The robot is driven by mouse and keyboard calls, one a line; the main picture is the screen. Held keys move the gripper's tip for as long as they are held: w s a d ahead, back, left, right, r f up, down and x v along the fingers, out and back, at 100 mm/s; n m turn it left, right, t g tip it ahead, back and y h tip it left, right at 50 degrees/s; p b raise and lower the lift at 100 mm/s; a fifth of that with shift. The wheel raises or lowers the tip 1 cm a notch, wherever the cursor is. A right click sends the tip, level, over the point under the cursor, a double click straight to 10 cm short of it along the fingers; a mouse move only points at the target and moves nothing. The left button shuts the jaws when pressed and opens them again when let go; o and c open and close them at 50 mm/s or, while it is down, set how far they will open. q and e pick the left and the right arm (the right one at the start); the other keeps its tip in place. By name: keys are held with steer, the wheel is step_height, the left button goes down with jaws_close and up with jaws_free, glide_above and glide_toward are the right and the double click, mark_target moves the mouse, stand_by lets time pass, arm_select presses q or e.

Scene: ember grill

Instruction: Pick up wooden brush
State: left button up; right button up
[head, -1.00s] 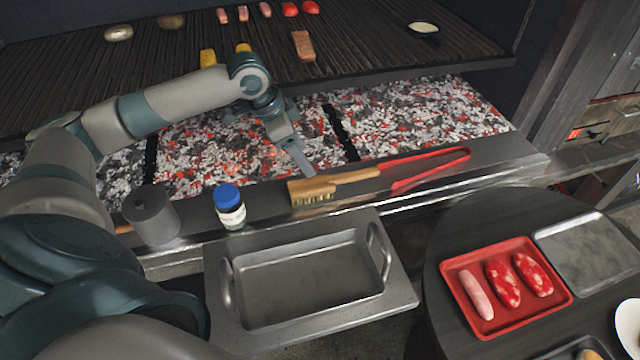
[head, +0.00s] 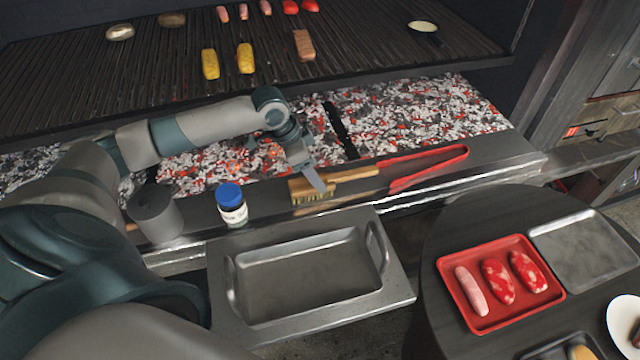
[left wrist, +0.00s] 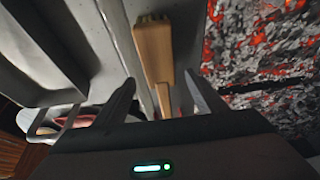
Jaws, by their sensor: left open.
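The wooden brush (head: 342,177) lies on the metal ledge in front of the coals, its bristled head to the left and its handle to the right. In the left wrist view the brush (left wrist: 154,50) shows between and beyond the two fingers, its handle running down toward my palm. My left gripper (head: 318,180) is just above the brush, at its head near the handle, and partly covers it. The left gripper also shows in the left wrist view (left wrist: 163,100), with its fingers apart and nothing clasped. I cannot tell whether a finger touches the brush. My right gripper is not in view.
Red tongs (head: 430,167) lie right of the brush. A jar with a blue lid (head: 231,204) and a grey canister (head: 155,213) stand to the left. A metal tray (head: 228,325) is in front. Glowing coals (head: 420,105) lie behind, under the grill (head: 370,50).

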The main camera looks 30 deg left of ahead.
mark_target(335, 182)
arm_select(q)
steer(key=shift+w+d+f+p, duration=0.1)
steer(key=shift+f+p, duration=0.2)
steer(key=p+x, duration=0.1)
steer(key=x, duration=0.2)
steer(key=shift+w+f, duration=0.1)
steer(key=shift+f, duration=0.4)
steer(key=c, duration=1.4)
steer(key=shift+r, duration=0.15)
